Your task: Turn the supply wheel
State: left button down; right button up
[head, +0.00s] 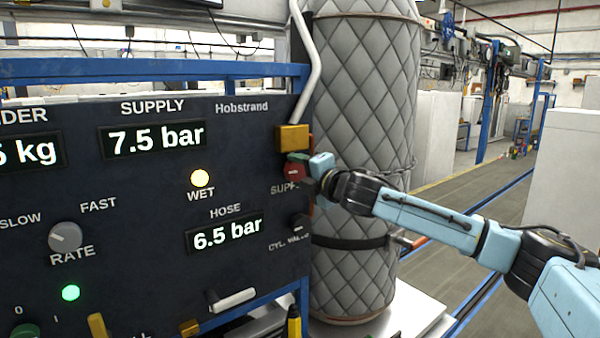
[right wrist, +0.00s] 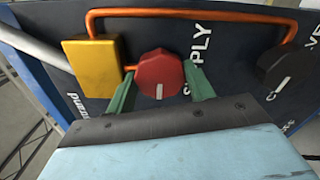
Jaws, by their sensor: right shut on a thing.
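The supply wheel (right wrist: 160,76) is a small red knob with a pale index line, on the dark panel above the word SUPPLY. In the head view the red wheel (head: 294,171) is partly covered by my right gripper (head: 309,174). In the right wrist view my right gripper (right wrist: 158,82) has its two green fingers on either side of the wheel, shut on it. The supply display (head: 152,139) reads 7.5 bar and the hose display (head: 225,234) reads 6.5 bar. My left gripper is not in view.
A brass block (head: 292,138) with a white pipe sits just above the wheel. A black cylinder valve knob (right wrist: 285,68) is beside it. A quilted grey cylinder (head: 360,100) stands right behind the panel, near my right arm.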

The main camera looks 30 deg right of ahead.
dwell(0.5)
jog(key=o, duration=0.8)
jog(key=shift+o, duration=0.9)
jog(key=shift+r, duration=0.1)
jog(key=shift+r, duration=0.1)
jog(key=shift+s, duration=0.1)
